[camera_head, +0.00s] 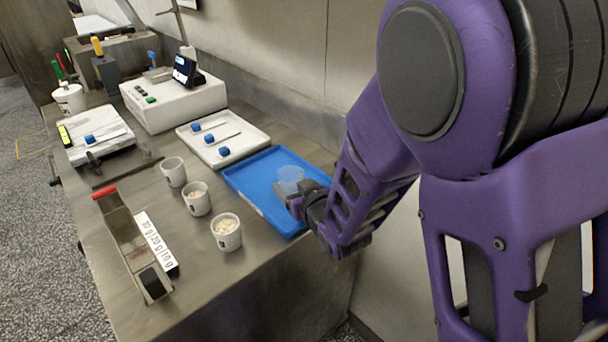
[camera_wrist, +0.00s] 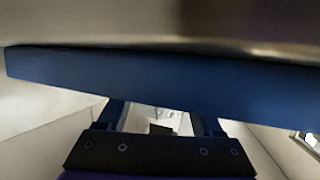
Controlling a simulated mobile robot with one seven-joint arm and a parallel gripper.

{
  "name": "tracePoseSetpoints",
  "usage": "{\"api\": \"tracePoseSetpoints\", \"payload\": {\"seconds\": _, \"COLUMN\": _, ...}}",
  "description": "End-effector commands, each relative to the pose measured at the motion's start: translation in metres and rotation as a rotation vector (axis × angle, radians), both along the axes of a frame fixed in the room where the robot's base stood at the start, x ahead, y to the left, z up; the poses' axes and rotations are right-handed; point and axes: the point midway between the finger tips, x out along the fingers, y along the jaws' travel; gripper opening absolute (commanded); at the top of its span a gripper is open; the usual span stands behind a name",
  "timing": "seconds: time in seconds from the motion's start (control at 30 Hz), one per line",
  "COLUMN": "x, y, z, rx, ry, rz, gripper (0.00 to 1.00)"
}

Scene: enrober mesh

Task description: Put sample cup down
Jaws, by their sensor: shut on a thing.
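The sample cup (camera_head: 290,179) is a clear, bluish cup, upright at the right part of the blue tray (camera_head: 246,184). My gripper (camera_head: 294,201) is shut on it, reaching in from the right over the tray's edge. I cannot tell whether the cup's base touches the tray floor. In the wrist view the blue tray's edge (camera_wrist: 160,80) spans the picture as a wide band. My gripper's two fingers (camera_wrist: 160,120) run up to this band and their tips are hidden. The cup cannot be made out there.
Three white cups, a front one (camera_head: 227,233), a middle one (camera_head: 197,200) and a rear one (camera_head: 173,172), stand left of the tray. A white tray (camera_head: 240,146) with blue-handled tools lies behind. A metal holder (camera_head: 135,243) is at front left. A wall runs along the counter's back.

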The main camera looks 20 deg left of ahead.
Motion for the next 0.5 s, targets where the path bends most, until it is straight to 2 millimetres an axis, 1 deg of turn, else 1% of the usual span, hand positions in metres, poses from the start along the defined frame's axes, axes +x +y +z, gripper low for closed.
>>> {"api": "tracePoseSetpoints", "payload": {"seconds": 0.2, "x": 0.0002, "y": 0.0001, "z": -0.0001, "rx": 0.001, "ry": -0.001, "rz": 0.000, "gripper": 0.10}}
{"api": "tracePoseSetpoints", "payload": {"seconds": 0.37, "x": 0.0002, "y": 0.0002, "z": -0.0047, "rx": 0.002, "ry": -0.001, "rz": 0.000, "gripper": 0.10}}
{"api": "tracePoseSetpoints", "payload": {"seconds": 0.4, "x": 0.0001, "y": 0.0004, "z": -0.0032, "rx": 0.003, "ry": -0.001, "rz": 0.000, "gripper": 0.74}}
{"api": "tracePoseSetpoints", "payload": {"seconds": 0.47, "x": 0.0002, "y": 0.0003, "z": -0.0032, "rx": 0.003, "ry": -0.001, "rz": 0.000, "gripper": 0.85}}
{"api": "tracePoseSetpoints", "payload": {"seconds": 0.5, "x": 0.0002, "y": 0.0003, "z": -0.0032, "rx": 0.003, "ry": -0.001, "rz": 0.000, "gripper": 0.92}}
